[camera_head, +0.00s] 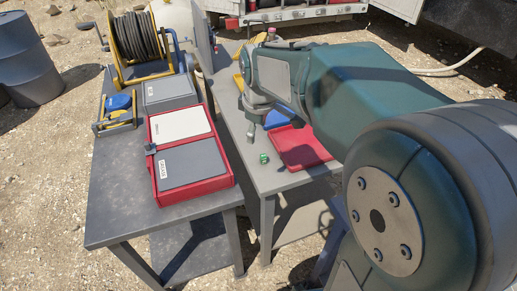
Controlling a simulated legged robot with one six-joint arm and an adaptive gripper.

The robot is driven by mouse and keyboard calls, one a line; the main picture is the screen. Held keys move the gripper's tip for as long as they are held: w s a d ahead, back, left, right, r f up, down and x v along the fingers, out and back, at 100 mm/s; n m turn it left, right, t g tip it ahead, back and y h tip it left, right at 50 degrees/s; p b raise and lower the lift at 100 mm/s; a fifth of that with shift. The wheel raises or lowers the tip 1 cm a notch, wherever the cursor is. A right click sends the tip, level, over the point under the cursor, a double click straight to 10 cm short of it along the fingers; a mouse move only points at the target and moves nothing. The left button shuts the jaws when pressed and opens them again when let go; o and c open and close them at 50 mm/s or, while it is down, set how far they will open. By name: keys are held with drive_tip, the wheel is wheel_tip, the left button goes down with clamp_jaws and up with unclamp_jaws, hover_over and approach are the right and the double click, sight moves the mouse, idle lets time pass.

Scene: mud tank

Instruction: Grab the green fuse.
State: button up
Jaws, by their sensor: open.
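The small green fuse (264,158) sits on the grey right-hand table (262,180), just left of a red tray. My arm reaches in from the right. My gripper (253,127) points down above the table, slightly behind and left of the fuse in the picture, and apart from it. It looks open and empty, but its fingers are small and partly hidden by my arm.
The red tray (302,150) lies close to the fuse, with a blue item (276,119) behind it. A red case with grey and white panels (186,178) stands on the left table (120,205). A cable reel (139,38) is at the back. A dark barrel (26,60) stands far left.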

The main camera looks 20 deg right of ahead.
drive_tip(key=w+d+f+n+g, duration=0.1)
drive_tip(key=w+d+f+n, duration=0.15)
drive_tip(key=w+f, duration=0.35)
drive_tip(key=n+g, duration=0.2)
drive_tip(key=n, duration=0.3)
hover_over(263, 155)
wheel_tip(263, 155, down, 9)
drive_tip(key=shift+w+a+f+n, duration=0.3)
drive_tip(key=shift+f+n, duration=0.05)
drive_tip(key=shift+f, duration=0.3)
drive_tip(key=f, duration=0.5)
drive_tip(key=shift+d+f, duration=0.15)
drive_tip(key=shift+d, duration=0.05)
drive_tip(key=f, duration=0.5)
drive_tip(key=shift+s+d+f, duration=0.1)
drive_tip(key=shift+s+f, duration=0.05)
drive_tip(key=shift+s, duration=0.2)
drive_tip(key=c, duration=0.9)
